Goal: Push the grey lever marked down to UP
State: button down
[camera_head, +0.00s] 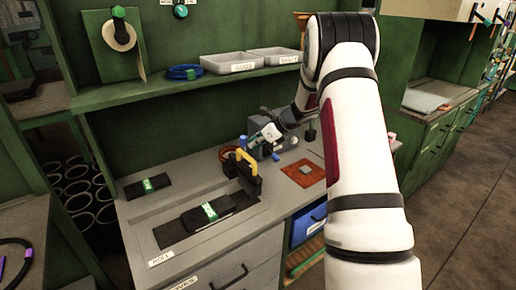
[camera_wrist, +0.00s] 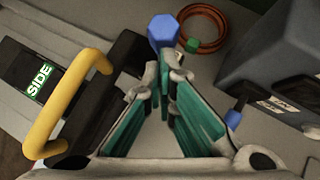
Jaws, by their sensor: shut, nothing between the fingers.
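A grey box (camera_wrist: 270,65) with small white labels stands on the right in the wrist view, and my arm partly hides it in the head view (camera_head: 256,151). A short dark lever with a blue end (camera_wrist: 234,117) sticks out at its labelled face. A blue faceted knob (camera_wrist: 163,29) shows just past my fingertips; I cannot tell what it is mounted on or whether they touch. My gripper (camera_wrist: 167,72) is shut and empty, left of the box in the wrist view. It is small in the head view (camera_head: 257,138). The label wording is too small to read.
A yellow handle (camera_wrist: 62,108) on a black block stands close left of my gripper. An orange ring (camera_wrist: 207,20) lies behind the knob. A black pad (camera_head: 210,216) and an orange mat (camera_head: 290,176) lie on the bench. A green shelf (camera_head: 150,91) runs above.

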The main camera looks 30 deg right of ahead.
jog(key=shift+g, duration=0.6)
jog(key=shift+w+a+r+b, duration=0.1)
jog(key=shift+w+r+b, duration=0.1)
jog(key=shift+w+b, duration=0.55)
jog(key=shift+w+d+r+b, duration=0.1)
jog(key=shift+w+r+b, duration=0.15)
jog(key=shift+w+b, duration=0.45)
jog(key=shift+w+a+r+b, duration=0.15)
jog(key=shift+w+b, duration=0.3)
jog(key=shift+w, duration=0.6)
jog(key=shift+r, duration=0.1)
jog(key=w+v, duration=0.1)
jog(key=v, duration=1.2)
jog(key=shift+w+d+r+p, duration=0.3)
jog(key=shift+d+r+p, duration=0.05)
jog(key=shift+p, duration=0.05)
